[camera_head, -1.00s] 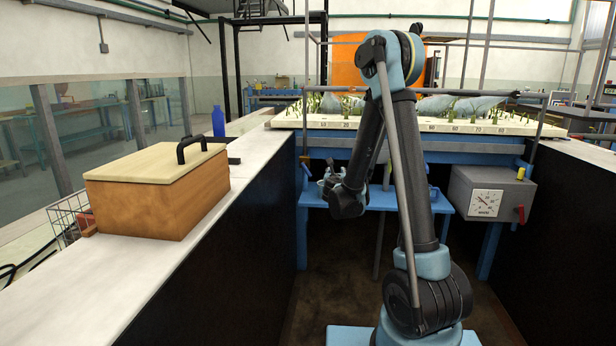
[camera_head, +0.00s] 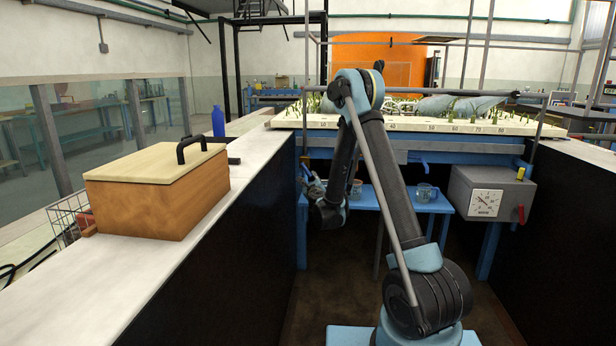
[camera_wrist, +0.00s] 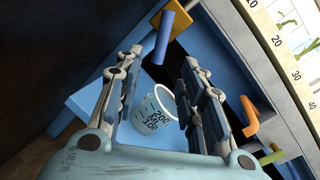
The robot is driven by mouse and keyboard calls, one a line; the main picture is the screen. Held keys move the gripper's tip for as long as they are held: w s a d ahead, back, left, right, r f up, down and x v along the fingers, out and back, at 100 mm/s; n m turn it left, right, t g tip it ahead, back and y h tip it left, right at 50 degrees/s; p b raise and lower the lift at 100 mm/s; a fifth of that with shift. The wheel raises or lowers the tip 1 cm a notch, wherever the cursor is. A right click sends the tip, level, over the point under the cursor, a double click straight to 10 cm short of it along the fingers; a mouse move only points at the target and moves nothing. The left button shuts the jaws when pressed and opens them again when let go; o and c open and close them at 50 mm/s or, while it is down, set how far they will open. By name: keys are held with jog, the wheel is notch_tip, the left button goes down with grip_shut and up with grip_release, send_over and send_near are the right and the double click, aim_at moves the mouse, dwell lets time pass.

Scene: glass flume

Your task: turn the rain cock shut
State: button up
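Several tap-like handles show, and I cannot tell which is the rain cock. In the wrist view a blue handle (camera_wrist: 165,38) on a yellow-orange plate is just beyond my fingertips. An orange lever (camera_wrist: 242,116) and a green one (camera_wrist: 272,155) lie right of the fingers. In the head view my gripper (camera_head: 313,182) hangs left of centre by the blue bench, partly hidden by my wrist. A blue lever (camera_head: 425,168) hangs farther right.
A marked beaker (camera_wrist: 155,108) stands on the blue shelf (camera_head: 385,201) beyond my fingers. A grey box (camera_head: 475,183) with a dial and red lever is at right. A wooden box (camera_head: 150,205) sits on the left wall top. Dark walls flank the arm.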

aim_at(308, 173)
jog(key=x, duration=1.1)
jog(key=shift+w, duration=0.15)
grip_shut()
